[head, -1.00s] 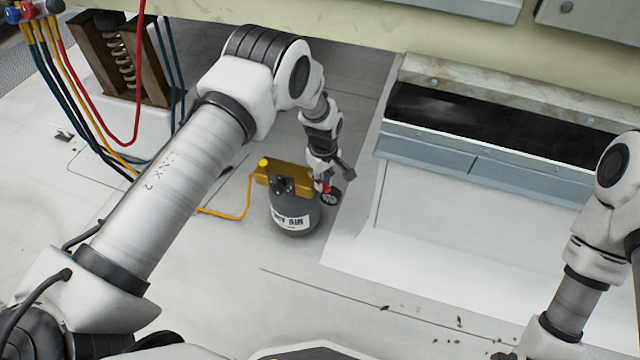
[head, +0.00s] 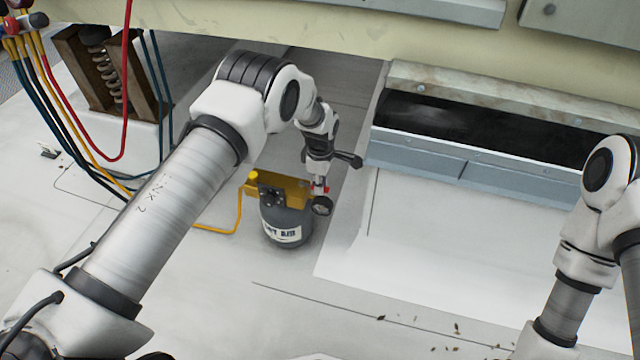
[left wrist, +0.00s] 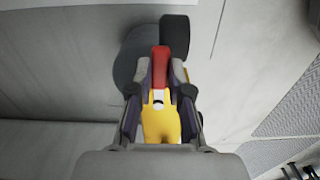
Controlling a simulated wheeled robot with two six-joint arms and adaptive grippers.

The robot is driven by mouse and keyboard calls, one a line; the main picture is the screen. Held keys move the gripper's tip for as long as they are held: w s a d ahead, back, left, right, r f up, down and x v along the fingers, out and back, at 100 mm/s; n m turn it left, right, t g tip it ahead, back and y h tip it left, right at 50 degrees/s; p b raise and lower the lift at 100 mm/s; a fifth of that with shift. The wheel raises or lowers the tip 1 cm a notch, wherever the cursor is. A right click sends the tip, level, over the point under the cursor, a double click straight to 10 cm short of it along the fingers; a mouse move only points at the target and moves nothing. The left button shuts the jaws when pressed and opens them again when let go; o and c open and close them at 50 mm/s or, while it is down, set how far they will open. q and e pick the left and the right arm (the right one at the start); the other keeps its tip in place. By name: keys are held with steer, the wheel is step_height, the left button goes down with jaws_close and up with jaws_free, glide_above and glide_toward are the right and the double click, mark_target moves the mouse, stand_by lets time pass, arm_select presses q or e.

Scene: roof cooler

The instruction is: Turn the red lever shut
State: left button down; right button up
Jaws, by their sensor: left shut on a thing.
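The red lever (left wrist: 160,66) shows between the fingertips of my left gripper (left wrist: 161,88) in the left wrist view. The gripper is shut on it. The lever sits on a yellow-brass block (head: 290,186) on top of a dark grey canister (head: 287,225) with a white label. In the head view my left gripper (head: 318,180) reaches down to the right end of the block, and only a bit of red shows beside it.
A yellow hose (head: 240,210) runs left from the block. Red, yellow and dark hoses (head: 75,125) hang at the upper left beside a coil spring (head: 103,72). An open dark trough (head: 480,125) lies at the right. The pale floor in front is clear but for small debris.

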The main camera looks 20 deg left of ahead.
arm_select(q)
steer(key=c, duration=1.4)
jaws_free()
steer(key=shift+o, duration=0.2)
steer(key=shift+r, duration=0.15)
step_height(320, 180, up, 12)
steer(key=shift+f, duration=0.2)
